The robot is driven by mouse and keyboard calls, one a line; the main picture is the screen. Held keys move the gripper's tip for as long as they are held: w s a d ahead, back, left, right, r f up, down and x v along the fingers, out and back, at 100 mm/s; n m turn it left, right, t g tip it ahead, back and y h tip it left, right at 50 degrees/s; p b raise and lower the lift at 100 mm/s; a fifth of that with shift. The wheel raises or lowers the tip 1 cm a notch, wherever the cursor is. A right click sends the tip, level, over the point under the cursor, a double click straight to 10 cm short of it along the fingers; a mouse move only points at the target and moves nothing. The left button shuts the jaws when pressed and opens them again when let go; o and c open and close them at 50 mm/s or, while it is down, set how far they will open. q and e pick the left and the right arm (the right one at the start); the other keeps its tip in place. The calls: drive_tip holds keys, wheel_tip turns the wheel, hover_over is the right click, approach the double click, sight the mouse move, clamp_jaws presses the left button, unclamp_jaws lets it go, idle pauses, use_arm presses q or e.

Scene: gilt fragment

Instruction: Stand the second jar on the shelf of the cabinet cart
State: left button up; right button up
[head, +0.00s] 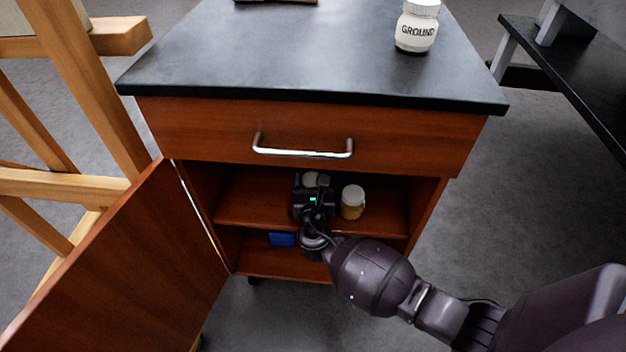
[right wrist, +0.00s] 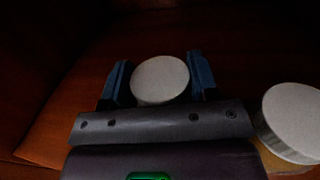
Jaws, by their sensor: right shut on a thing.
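The cabinet cart (head: 300,135) stands with its left door (head: 120,270) swung open. My right gripper (head: 311,182) reaches in over its shelf (head: 245,205). In the right wrist view its two fingers (right wrist: 160,80) are shut on a jar with a round white lid (right wrist: 160,78). Most of that jar is hidden behind the gripper, and I cannot tell whether its base touches the shelf. Another jar (head: 352,203), white-lidded and yellowish, stands upright on the shelf just right of the gripper; its lid (right wrist: 292,122) shows in the right wrist view. My left gripper is not in view.
A white jar marked GROUND (head: 417,27) stands on the dark cart top. A closed drawer with a metal handle (head: 303,150) is above the shelf. A blue thing (head: 282,239) lies in the lower compartment. A wooden easel (head: 75,130) is at left, a dark bench (head: 575,75) at right.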

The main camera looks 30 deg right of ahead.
drive_tip(key=shift+f, duration=0.1)
drive_tip(key=o, duration=1.2)
drive_tip(key=shift+s, duration=0.1)
